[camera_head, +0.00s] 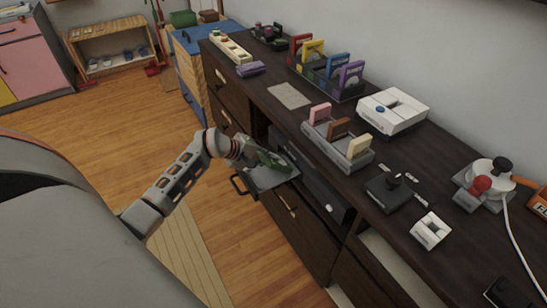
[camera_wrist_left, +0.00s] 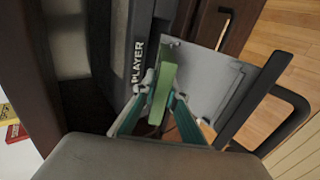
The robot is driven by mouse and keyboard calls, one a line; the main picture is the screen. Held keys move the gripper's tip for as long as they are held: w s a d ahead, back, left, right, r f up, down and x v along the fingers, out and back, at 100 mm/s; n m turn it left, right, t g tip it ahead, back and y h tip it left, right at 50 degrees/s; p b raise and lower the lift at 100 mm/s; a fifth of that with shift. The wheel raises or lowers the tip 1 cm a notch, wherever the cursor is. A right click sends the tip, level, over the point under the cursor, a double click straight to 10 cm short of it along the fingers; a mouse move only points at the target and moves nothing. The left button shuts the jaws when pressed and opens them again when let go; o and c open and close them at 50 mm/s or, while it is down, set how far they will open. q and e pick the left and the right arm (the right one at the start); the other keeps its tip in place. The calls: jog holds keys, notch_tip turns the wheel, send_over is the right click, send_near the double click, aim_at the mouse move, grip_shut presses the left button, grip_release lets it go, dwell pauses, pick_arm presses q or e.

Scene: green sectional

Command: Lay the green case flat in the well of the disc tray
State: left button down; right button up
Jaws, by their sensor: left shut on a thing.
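The green case (camera_head: 273,161) is in my left gripper (camera_head: 258,156), just over the disc tray (camera_head: 264,183). In the left wrist view, the gripper (camera_wrist_left: 152,112) has a finger on each side of the case (camera_wrist_left: 163,88), which shows as a narrow green edge, so it looks to be standing on edge or tilted. The grey disc tray (camera_wrist_left: 204,76) is pulled out of the player and lies beyond the case. Whether the case touches the tray cannot be told. My right gripper is out of view.
The black player (camera_head: 312,186) sits in the cabinet's open shelf. A black handle (camera_head: 240,185) sticks out by the tray. On the cabinet top are a rack with several coloured cases (camera_head: 340,78), a smaller grey rack (camera_head: 337,143) and a white console (camera_head: 393,110).

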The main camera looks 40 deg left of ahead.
pick_arm(q)
jog(key=shift+r, duration=0.1)
jog(key=c, duration=2)
grip_release()
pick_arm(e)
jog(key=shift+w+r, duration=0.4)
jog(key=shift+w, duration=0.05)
pick_arm(q)
jog(key=v, duration=1.2)
jog(key=shift+s, duration=0.15)
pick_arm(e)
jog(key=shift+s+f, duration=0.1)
